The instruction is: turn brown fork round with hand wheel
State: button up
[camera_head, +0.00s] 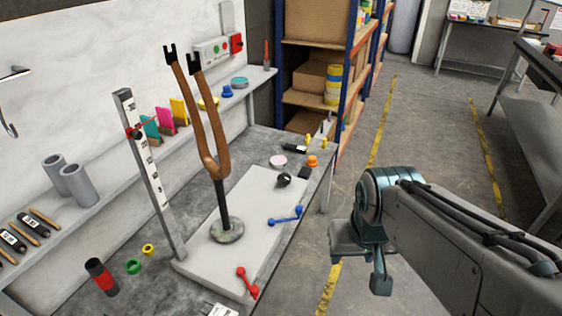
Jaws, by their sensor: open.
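The brown fork (211,165) stands upright with its two prongs up, each with a black tip. It sits on a dark post rising from a round grey disc (226,234), which looks like the hand wheel. The disc lies on a pale base plate (200,262) on the bench. My gripper (365,265) is right of the bench over the floor, pointing down, well apart from fork and disc. Its jaws are open, and nothing shows between them.
A measuring post (150,175) stands close left of the fork. On the plate are a black knob (284,180), a blue handle (286,216) and a red handle (247,282). A shelf rack (320,60) stands behind. The aisle floor is clear.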

aim_at(283, 179)
jog(key=z, duration=0.65)
jog(key=i, duration=1.4)
jog(key=u, duration=0.7)
jog(key=i, duration=0.25)
jog(key=u, duration=0.3)
